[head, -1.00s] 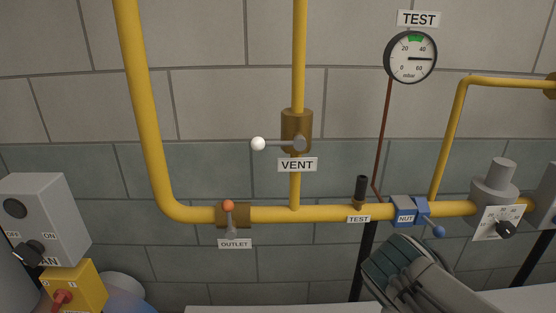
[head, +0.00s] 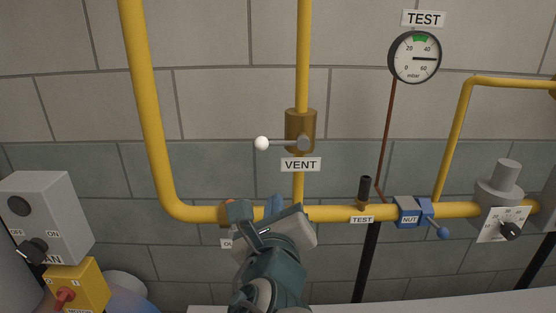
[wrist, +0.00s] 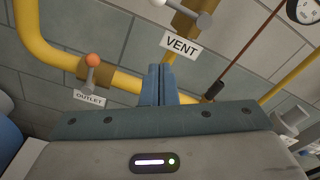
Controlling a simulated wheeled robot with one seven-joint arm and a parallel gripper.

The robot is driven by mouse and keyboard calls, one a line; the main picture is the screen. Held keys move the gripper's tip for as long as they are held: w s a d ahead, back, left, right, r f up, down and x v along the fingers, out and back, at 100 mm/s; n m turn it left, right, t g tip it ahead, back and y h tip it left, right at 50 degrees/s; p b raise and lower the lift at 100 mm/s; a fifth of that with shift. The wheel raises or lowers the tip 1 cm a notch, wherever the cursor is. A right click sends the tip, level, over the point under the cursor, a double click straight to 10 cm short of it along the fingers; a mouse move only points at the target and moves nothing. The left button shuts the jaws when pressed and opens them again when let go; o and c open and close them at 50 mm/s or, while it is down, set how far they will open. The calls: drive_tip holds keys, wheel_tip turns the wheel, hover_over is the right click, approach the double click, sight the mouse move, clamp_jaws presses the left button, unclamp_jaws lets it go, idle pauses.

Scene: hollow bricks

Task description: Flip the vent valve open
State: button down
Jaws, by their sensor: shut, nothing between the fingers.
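The vent valve (head: 300,128) is a brass body on the vertical yellow pipe, above the VENT label (head: 300,164). Its grey lever with a white ball (head: 262,144) points left, level and across the pipe. In the wrist view part of the valve body (wrist: 186,24) shows at the top, with the lever cut off by the frame edge. My gripper (head: 274,205) is below the vent valve, in front of the horizontal pipe, and covers most of the outlet valve. In the wrist view its blue fingers (wrist: 158,84) are together and empty, pointing up below the VENT label.
The outlet valve's orange-tipped lever (wrist: 93,61) is left of my fingers. A gauge (head: 414,57) hangs above. Wall space left of the vent lever is clear.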

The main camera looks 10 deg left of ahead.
sight(282, 143)
drive_tip(key=shift+w, duration=0.1)
drive_tip(key=w+a+r+p, duration=0.1)
drive_tip(key=w+a, duration=0.1)
drive_tip(key=w, duration=0.3)
drive_tip(key=w+a+r+p, duration=0.1)
drive_tip(key=w+a, duration=0.1)
drive_tip(key=w, duration=0.3)
drive_tip(key=shift+w+r, duration=0.2)
drive_tip(key=shift+r, duration=0.15)
idle(0.5)
